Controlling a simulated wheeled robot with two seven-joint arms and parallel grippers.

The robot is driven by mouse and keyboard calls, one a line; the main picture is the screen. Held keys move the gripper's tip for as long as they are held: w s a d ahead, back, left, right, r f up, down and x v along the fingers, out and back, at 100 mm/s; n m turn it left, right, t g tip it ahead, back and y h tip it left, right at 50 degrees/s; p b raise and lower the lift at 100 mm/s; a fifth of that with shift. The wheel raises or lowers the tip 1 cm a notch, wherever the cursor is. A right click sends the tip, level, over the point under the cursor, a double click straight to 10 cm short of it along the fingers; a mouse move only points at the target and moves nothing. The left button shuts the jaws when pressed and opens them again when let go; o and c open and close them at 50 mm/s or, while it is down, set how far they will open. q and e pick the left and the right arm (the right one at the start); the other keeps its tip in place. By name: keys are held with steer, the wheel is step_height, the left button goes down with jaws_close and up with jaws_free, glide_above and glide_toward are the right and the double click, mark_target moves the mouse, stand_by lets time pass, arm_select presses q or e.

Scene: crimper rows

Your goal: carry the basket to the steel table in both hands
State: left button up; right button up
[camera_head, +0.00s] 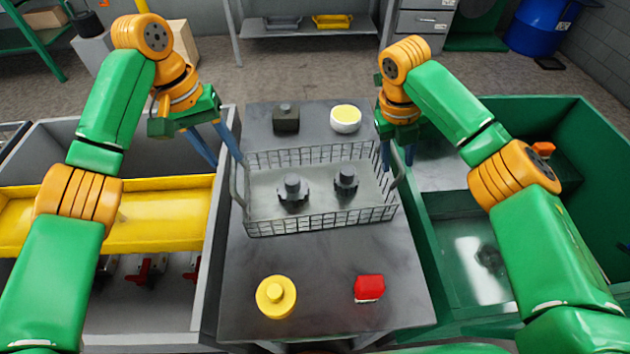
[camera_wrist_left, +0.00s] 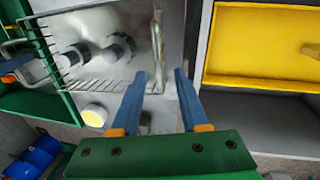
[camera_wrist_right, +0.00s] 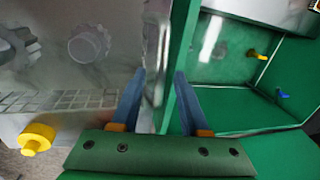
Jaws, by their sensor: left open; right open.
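A wire basket (camera_head: 262,226) stands on a grey metal-topped table (camera_head: 318,275). Two dark toothed parts, one on the left (camera_head: 292,192) and one on the right (camera_head: 346,182), stand inside it. My left gripper (camera_head: 227,160) is open at the basket's left handle (camera_head: 236,188); in the left wrist view this handle (camera_wrist_left: 158,52) shows between the fingertips. My right gripper (camera_head: 398,160) is open at the right handle; in the right wrist view this handle (camera_wrist_right: 161,55) shows between the fingertips. I cannot tell whether any finger touches. Whether this table is the steel one is not clear.
On the table lie a dark block (camera_head: 286,119), a white-and-yellow round piece (camera_head: 346,119), a yellow knob (camera_head: 276,297) and a red block (camera_head: 369,289). A grey bin with a yellow tray (camera_head: 160,215) flanks it left, a green bin (camera_head: 450,270) right. A metal shelf (camera_head: 300,30) stands behind.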

steer(key=shift+r, duration=0.1)
arm_select(q)
steer(key=r, duration=0.4)
steer(key=shift+a, duration=0.35)
arm_select(e)
step_height(320, 180, up, 12)
steer(key=a, duration=0.2)
steer(key=shift+a, duration=0.2)
steer(key=shift+s+f, duration=0.1)
steer(key=shift+f, duration=0.1)
arm_select(q)
steer(key=shift+s, duration=0.15)
arm_select(e)
steer(key=shift+s, duration=0.1)
